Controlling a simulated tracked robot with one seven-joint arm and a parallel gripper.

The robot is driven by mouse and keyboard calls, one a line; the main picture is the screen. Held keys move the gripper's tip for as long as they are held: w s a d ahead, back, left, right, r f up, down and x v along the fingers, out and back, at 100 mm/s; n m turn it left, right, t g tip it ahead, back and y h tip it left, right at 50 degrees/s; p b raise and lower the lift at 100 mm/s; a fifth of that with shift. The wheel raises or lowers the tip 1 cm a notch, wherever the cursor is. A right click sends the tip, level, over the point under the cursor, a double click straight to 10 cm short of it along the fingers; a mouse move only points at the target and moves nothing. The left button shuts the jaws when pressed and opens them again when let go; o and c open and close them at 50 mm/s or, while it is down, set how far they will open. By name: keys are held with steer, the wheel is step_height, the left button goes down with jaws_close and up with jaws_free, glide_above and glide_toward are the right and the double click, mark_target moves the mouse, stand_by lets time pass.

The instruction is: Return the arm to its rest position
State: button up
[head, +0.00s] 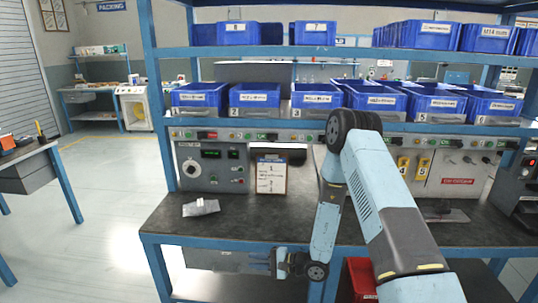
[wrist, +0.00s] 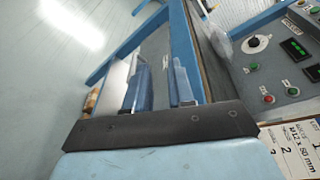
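My light-blue arm reaches forward over the bench (head: 235,222) and bends down at its front edge. My gripper (head: 262,259) is low, at or just below the front edge, and points to the left. In the wrist view my gripper's two fingers (wrist: 161,84) stand apart with a gap between them. Nothing is seen held between them.
Blue bins (head: 200,96) line the shelf above the bench. A control panel (head: 214,163), a clipboard (head: 271,176) and a small plate with parts (head: 201,207) are at the bench's left. A red bin (head: 362,276) is below. Open floor (head: 95,220) lies left.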

steer(key=s+d+r+n+g+h, duration=0.1)
steer(key=s+d+r+n+g, duration=0.15)
steer(key=r, duration=0.55)
steer(key=s+d+r+n+g+h, duration=0.1)
steer(key=s+r+n+g+h, duration=0.15)
steer(key=r, duration=0.65)
steer(key=s+d+r+n+g+h, duration=0.1)
steer(key=s+d+r+n+g, duration=0.2)
steer(key=r, duration=0.5)
steer(key=s+d+r+t+h, duration=0.9)
steer(key=s+d+r+h, duration=0.2)
steer(key=s+d+r, duration=0.6)
steer(key=d+r, duration=0.2)
steer(key=d, duration=0.2)
steer(key=shift+s+d+r+n+t, duration=0.15)
steer(key=shift+s+n+t, duration=0.05)
steer(key=shift+n+t, duration=0.2)
